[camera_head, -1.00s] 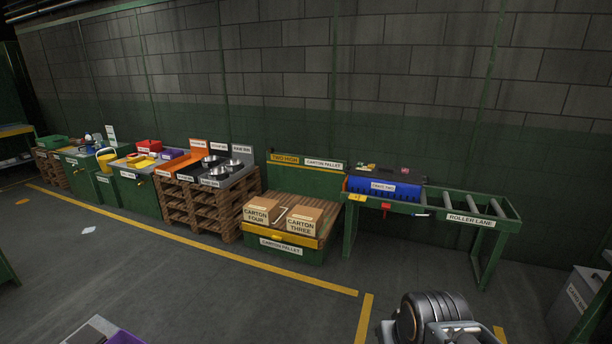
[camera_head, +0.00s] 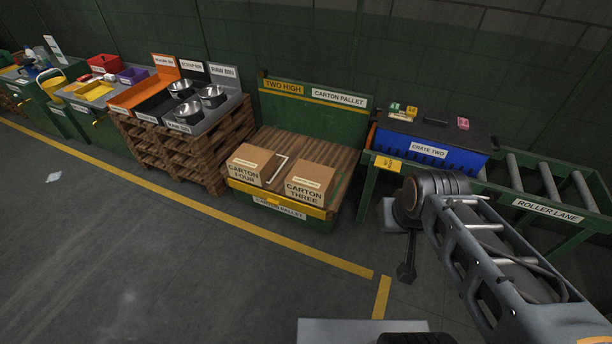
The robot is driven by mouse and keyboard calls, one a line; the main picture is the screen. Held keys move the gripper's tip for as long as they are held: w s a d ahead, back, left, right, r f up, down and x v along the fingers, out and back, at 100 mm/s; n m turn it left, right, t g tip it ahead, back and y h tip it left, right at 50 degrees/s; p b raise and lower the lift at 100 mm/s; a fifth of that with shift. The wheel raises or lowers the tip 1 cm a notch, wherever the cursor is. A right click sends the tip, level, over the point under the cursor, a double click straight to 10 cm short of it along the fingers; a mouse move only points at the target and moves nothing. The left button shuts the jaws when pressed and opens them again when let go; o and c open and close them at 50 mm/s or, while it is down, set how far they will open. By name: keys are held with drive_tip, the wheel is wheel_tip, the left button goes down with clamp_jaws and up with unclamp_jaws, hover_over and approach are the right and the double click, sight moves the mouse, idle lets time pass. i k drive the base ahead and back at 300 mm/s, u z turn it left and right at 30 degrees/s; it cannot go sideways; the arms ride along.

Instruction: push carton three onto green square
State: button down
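Carton three (camera_head: 309,182) is a brown box with a printed label, on the front right of the slatted carton pallet (camera_head: 335,147). Carton four (camera_head: 254,163) stands to its left, with a gap between them. A white angled mark (camera_head: 279,170) shows on the slats between the cartons. My arm reaches in from the lower right. Its dark end, which seems to be my gripper (camera_head: 406,272), hangs over the floor right of the pallet, apart from both cartons. Its fingers are too small to read.
A yellow front lip (camera_head: 275,198) edges the pallet. To the right, blue crate two (camera_head: 430,151) sits on the roller lane (camera_head: 546,208). Metal bowls stand in bins on wooden pallets (camera_head: 185,150) to the left. The floor in front is clear, with yellow lines (camera_head: 250,226).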

sight(312, 182)
drive_tip(key=i, duration=0.35)
drive_tip(key=u, duration=2.1)
drive_tip(key=i, duration=2.3)
drive_tip(key=z, duration=2.55)
